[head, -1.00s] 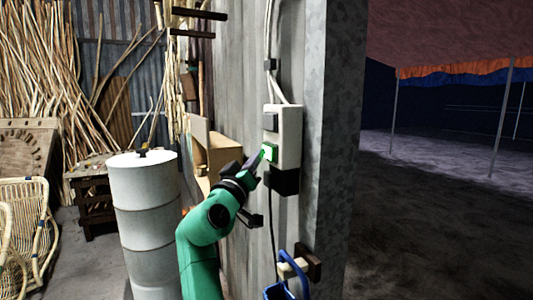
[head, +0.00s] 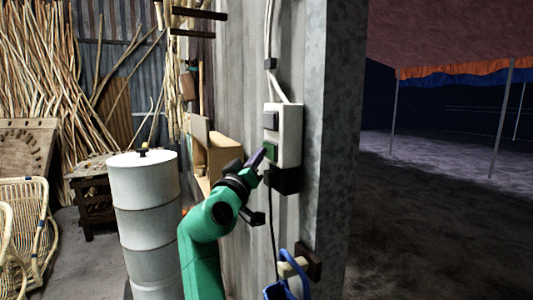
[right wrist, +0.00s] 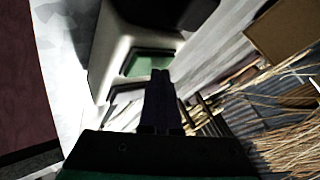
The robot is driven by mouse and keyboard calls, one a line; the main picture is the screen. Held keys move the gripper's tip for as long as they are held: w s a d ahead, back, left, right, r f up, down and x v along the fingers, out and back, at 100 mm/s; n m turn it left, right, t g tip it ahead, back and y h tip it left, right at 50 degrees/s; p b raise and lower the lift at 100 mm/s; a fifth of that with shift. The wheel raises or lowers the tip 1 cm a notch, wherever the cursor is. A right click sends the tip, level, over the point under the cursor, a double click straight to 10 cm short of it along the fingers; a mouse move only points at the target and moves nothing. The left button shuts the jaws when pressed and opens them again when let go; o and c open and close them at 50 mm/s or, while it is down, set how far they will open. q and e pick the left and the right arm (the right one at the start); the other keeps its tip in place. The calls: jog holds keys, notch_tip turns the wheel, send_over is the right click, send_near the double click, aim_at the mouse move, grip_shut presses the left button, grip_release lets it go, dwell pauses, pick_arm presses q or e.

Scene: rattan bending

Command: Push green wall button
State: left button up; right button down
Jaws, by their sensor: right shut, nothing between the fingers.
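The green wall button (head: 271,152) sits on a pale switch box (head: 290,132) fixed to the corrugated wall. It is dark green and unlit, below a grey button (head: 270,121). My right gripper (head: 260,158) is shut and empty, its tips just left of the green button. In the right wrist view the shut fingers (right wrist: 160,85) point at the green button (right wrist: 150,64) and overlap its lower edge. I cannot tell whether they touch it. My left gripper is not in view.
A black block (head: 284,180) sits under the switch box, with a cable hanging below. A blue object (head: 280,290) hangs lower on the wall. A white drum (head: 145,220) stands left of my right arm. The dark floor at right is open.

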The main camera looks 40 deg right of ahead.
jog(key=shift+a, duration=0.1)
jog(key=w+a+b, duration=0.2)
jog(key=a, duration=0.3)
jog(key=shift+a, duration=0.35)
dwell(0.4)
